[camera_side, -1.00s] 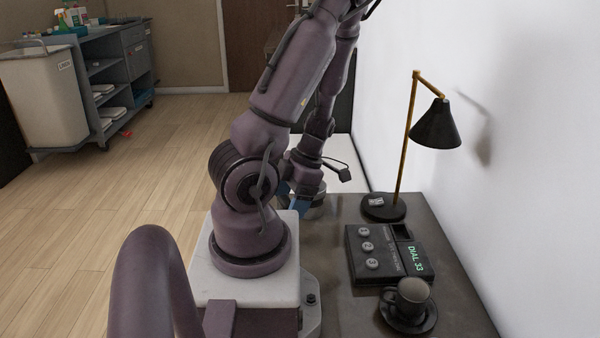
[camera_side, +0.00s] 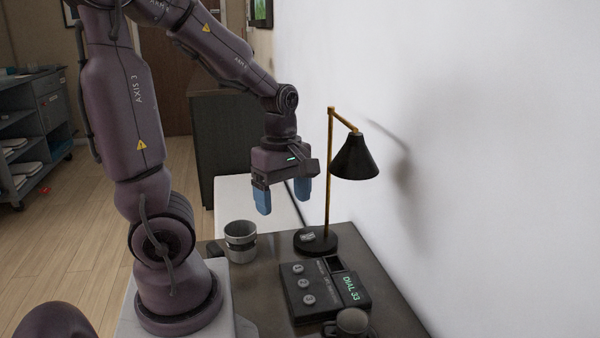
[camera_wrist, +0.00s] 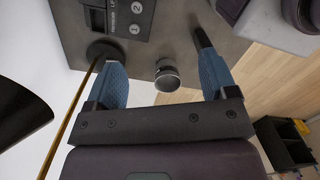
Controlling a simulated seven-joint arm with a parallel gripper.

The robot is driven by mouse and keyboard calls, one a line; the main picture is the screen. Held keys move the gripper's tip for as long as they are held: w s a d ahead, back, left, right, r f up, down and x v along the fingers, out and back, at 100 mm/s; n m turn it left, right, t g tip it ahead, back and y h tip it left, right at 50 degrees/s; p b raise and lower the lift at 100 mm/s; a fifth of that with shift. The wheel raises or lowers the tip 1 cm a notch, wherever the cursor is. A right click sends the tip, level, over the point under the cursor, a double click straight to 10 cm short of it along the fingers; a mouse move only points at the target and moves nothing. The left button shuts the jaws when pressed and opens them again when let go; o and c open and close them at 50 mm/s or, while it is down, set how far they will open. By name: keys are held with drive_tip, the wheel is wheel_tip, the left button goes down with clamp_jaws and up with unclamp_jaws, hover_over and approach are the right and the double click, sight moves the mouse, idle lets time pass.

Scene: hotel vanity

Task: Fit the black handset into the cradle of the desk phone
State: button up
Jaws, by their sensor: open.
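The desk phone (camera_side: 312,306) lies on the dark desk, with round numbered buttons and a lit "DIAL 33" display. A dark recess (camera_side: 334,264) shows at its far edge; I cannot tell if this is the cradle. Part of the phone shows in the wrist view (camera_wrist: 126,37). My gripper (camera_side: 283,201) is open and empty, with blue fingers, high above the far end of the desk. A dark elongated piece (camera_wrist: 202,38) on the desk, partly hidden behind the right finger in the wrist view, may be the black handset; I cannot be sure.
A metal cup (camera_side: 241,243) stands left of the lamp. The black lamp (camera_side: 355,157) with a brass stem rises behind the phone, close to my gripper's right. A dark cup (camera_side: 352,321) is at the near edge. A white wall bounds the right.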

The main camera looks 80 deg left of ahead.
drive_tip(key=d+r+m+t, duration=0.2)
drive_tip(key=d+r+m, duration=0.3)
drive_tip(key=m, duration=0.5)
drive_tip(key=w+d+r+m+t, duration=0.1)
drive_tip(key=d+r+m+t, duration=0.2)
drive_tip(key=d+m, duration=0.4)
drive_tip(key=r+m, duration=0.1)
drive_tip(key=m, duration=0.3)
drive_tip(key=shift+w+r+m+y, duration=0.15)
drive_tip(key=shift+r+m+y, duration=0.15)
drive_tip(key=shift+r+y, duration=0.1)
drive_tip(key=shift+o, duration=0.5)
drive_tip(key=shift+d+r+m+t, duration=0.2)
drive_tip(key=shift+d+m+t, duration=0.1)
drive_tip(key=shift+m, duration=0.4)
